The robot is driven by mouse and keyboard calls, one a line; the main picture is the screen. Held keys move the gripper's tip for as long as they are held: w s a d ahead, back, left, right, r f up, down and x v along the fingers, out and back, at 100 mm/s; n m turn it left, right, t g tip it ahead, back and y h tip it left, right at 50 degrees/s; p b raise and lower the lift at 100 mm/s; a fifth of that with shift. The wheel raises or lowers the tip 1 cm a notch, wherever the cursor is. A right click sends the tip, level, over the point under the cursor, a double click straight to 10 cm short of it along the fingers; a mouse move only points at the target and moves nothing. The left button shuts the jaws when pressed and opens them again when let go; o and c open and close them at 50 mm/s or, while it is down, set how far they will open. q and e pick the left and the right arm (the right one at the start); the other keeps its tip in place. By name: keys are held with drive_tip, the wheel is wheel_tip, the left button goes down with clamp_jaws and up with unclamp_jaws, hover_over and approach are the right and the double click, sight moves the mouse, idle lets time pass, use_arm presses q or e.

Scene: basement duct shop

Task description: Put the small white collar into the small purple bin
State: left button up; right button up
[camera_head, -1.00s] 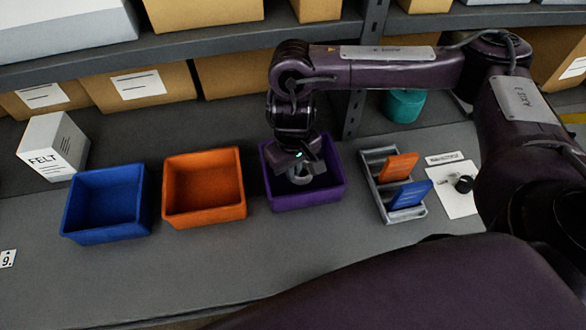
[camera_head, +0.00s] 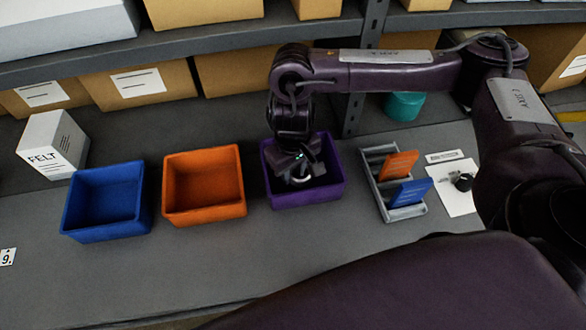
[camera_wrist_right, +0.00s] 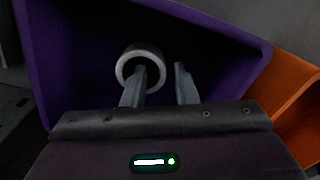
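The small white collar (camera_wrist_right: 153,57) is a short pale ring inside the purple bin (camera_wrist_right: 50,60). In the head view the purple bin (camera_head: 310,197) stands to the right of the orange bin, and the collar (camera_head: 300,181) shows as a pale rim below the gripper. My right gripper (camera_wrist_right: 160,72) points down into the bin. Its two fingers are apart, with a clear gap between them. The left finger in the wrist view overlaps the near side of the collar; whether they touch is unclear. The right gripper (camera_head: 302,172) partly hides the bin's inside. My left gripper is out of view.
An orange bin (camera_head: 205,213) and a blue bin (camera_head: 105,232) stand to the left. A grey rack (camera_head: 407,213) with orange and blue plates is to the right, beside a white card (camera_head: 460,204) with a black knob.

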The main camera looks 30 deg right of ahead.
drive_tip(key=shift+r, duration=0.1)
wheel_tip(320, 180, up, 13)
drive_tip(key=p, duration=0.1)
drive_tip(key=shift+p, duration=0.35)
idle(0.4)
